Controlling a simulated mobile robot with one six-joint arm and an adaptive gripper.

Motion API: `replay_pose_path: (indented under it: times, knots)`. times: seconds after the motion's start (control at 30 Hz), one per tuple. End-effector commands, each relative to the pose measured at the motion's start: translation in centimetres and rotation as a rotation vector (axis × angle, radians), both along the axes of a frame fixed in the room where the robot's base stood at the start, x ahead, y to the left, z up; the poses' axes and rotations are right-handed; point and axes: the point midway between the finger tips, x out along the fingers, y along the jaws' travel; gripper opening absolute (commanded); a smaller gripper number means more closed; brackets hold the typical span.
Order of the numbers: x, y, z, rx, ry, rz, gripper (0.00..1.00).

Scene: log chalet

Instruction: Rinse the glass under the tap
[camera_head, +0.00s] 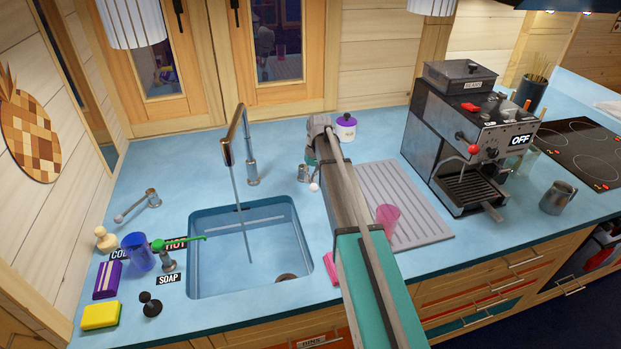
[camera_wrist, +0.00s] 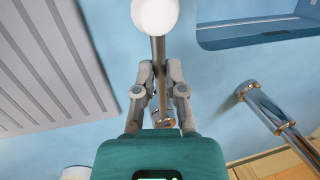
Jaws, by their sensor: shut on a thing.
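My gripper (camera_wrist: 158,80) is shut on the stem of a metal lever (camera_wrist: 159,50) with a white ball end, right of the sink. In the head view the ball (camera_head: 314,187) shows below my gripper (camera_head: 311,152), and my arm hides part of this area. The tap (camera_head: 251,165) arches over the sink (camera_head: 191,265), and a thin stream of water (camera_head: 241,220) falls from its spout into the basin. A pink tumbler (camera_head: 387,217) stands on the drainboard (camera_head: 420,228). A blue tumbler (camera_head: 136,256) stands left of the sink. Neither is under the stream.
A second lever (camera_head: 140,203) is left of the tap. A green brush (camera_head: 185,240), soap pump (camera_head: 168,262), purple box (camera_head: 107,280) and yellow sponge (camera_head: 100,316) crowd the left. A coffee machine (camera_head: 465,130), metal jug (camera_head: 558,198) and hob (camera_head: 580,150) are at right.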

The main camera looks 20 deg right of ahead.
Motion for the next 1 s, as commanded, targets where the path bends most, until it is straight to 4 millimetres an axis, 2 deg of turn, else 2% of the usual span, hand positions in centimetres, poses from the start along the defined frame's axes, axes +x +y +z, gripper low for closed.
replay_pose_path:
  times: [0.1,0.13,0.3,1.0]
  knots:
    - [0.18,0.04,-0.01,-0.003,-0.004,0.002,0.0]
    - [0.2,0.06,0.0,-0.003,-0.005,0.001,0.2]
    - [0.19,0.13,-0.01,-0.004,-0.004,0.003,0.48]
    - [0.15,0.16,0.3,-0.004,-0.003,0.003,0.5]
